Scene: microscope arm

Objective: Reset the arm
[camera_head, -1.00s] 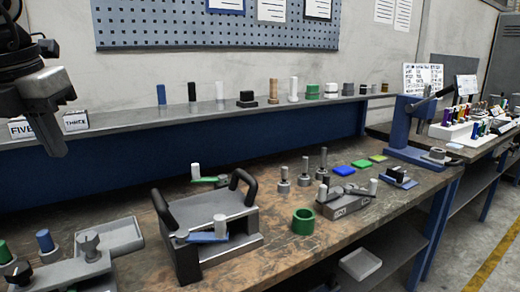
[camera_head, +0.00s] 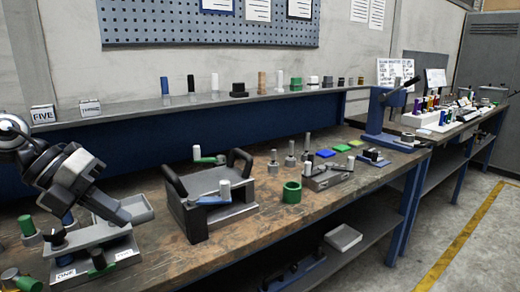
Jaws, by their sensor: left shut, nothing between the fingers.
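My left gripper (camera_head: 118,212) comes in from the left, shut and empty, pointing down and right in front of or above a grey fixture (camera_head: 137,207). The overlap hides part of that fixture, and I cannot tell whether they touch. Which part is the task's arm is not clear. A grey box with two black handles (camera_head: 186,218) carries a blue lever (camera_head: 210,200) with a white knob. A green lever (camera_head: 207,160) with a white knob shows behind it. A blue stand (camera_head: 376,115) with a dark lever stands farther right. My right gripper is not in view.
Small posts and caps stand along the shelf (camera_head: 140,113) behind. Bare worn wood (camera_head: 160,251) shows at the bench's front. A white tray (camera_head: 343,237) lies below.

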